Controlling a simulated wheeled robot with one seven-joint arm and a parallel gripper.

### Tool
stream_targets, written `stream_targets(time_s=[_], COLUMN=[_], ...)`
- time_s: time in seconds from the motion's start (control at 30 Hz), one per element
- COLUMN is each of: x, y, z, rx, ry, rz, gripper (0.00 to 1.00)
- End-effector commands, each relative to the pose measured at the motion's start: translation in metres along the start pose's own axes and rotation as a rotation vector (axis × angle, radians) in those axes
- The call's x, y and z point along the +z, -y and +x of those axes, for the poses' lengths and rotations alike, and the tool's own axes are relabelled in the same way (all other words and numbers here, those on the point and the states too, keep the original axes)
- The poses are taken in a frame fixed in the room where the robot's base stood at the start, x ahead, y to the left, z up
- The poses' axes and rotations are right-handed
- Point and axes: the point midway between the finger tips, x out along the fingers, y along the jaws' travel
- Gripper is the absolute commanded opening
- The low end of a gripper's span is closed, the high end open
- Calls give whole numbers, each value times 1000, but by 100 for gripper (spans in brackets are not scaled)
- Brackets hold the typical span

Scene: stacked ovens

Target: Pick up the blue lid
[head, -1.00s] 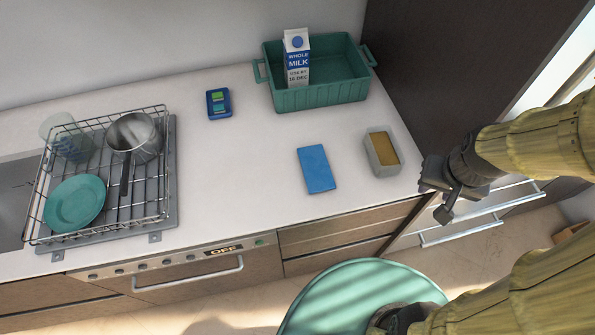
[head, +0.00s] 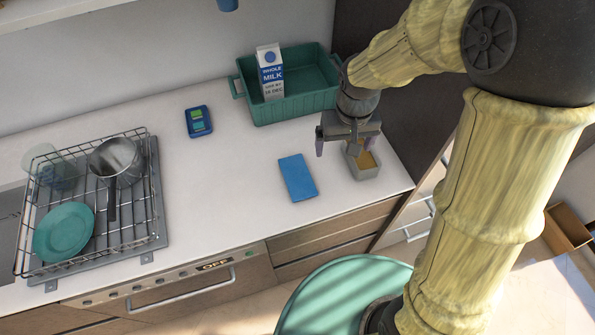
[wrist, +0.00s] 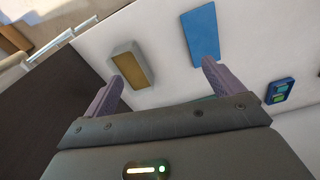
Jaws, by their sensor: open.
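The blue lid (head: 298,177) is a flat blue rectangle lying on the white counter, left of a grey box. It also shows at the top of the wrist view (wrist: 201,34). My gripper (head: 348,150) is open and empty, above the counter to the right of the lid and over the grey box. In the wrist view its two fingers (wrist: 158,84) are spread wide, with the lid beyond the right finger. Nothing hides the lid in the head view.
The grey box (head: 361,170) with a tan inside stands right of the lid. A green crate (head: 305,103) with a milk carton (head: 270,72) is behind. The counter around the lid is clear.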

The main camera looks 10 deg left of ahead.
Motion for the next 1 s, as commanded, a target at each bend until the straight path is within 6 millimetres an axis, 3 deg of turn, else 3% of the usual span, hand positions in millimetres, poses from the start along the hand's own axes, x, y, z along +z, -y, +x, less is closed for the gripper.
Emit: stream_targets(time_s=[0.03, 0.1, 0.23, 0.67, 1.0], x=[-14, -25, -34, -34, -29], y=[29, 57, 88, 91, 91], z=[-5, -4, -2, 4, 56], rx=[-7, -9, -11, -10, -10], ry=[24, 50, 76, 80, 84], rz=[-63, -118, -174, -179, -179], gripper=[93, 93, 93, 93, 93])
